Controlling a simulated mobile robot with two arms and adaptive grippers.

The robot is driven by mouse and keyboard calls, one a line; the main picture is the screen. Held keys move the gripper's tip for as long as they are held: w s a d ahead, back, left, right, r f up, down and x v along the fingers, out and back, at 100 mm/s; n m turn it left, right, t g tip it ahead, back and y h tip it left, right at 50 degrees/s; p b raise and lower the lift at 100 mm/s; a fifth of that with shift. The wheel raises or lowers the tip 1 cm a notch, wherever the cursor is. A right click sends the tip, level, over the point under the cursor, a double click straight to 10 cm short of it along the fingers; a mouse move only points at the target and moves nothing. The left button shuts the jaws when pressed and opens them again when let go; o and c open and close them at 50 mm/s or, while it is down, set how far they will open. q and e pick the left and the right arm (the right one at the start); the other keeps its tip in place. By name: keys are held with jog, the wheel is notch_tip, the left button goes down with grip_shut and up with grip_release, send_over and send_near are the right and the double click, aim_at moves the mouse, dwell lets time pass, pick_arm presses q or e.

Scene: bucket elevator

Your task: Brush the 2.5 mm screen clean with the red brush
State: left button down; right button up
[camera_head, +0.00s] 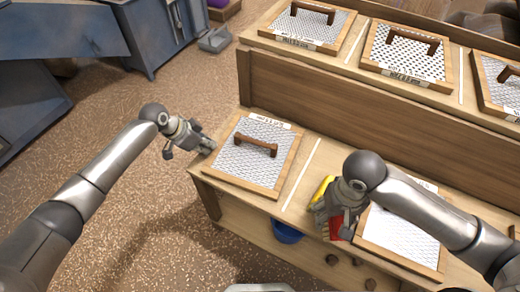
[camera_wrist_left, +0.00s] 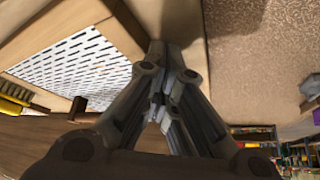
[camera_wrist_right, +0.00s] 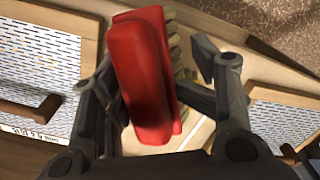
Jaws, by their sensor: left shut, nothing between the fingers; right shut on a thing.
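My right gripper (camera_head: 328,212) is shut on the red brush (camera_head: 336,224), above the lower bench between two framed screens. The brush's red back fills the middle of the right wrist view (camera_wrist_right: 145,75), with pale bristles to its right. The lower left screen (camera_head: 250,155) has a wooden frame and a brown handle. The lower right screen (camera_head: 398,232) is partly hidden behind my right arm. The screen labels are too small to read surely, so I cannot tell which is 2.5 mm. My left gripper (camera_head: 207,147) is shut and empty beside the lower left screen's left edge.
A yellow brush (camera_head: 321,188) lies by my right gripper. Several framed screens, including one at top middle (camera_head: 405,55), stand on the upper shelf (camera_head: 350,110). A blue bucket (camera_head: 287,233) is under the bench. Open floor (camera_head: 110,130) lies left of the bench.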

aim_at(237, 158)
jog(key=shift+d+f, duration=0.1)
jog(key=shift+d, duration=0.05)
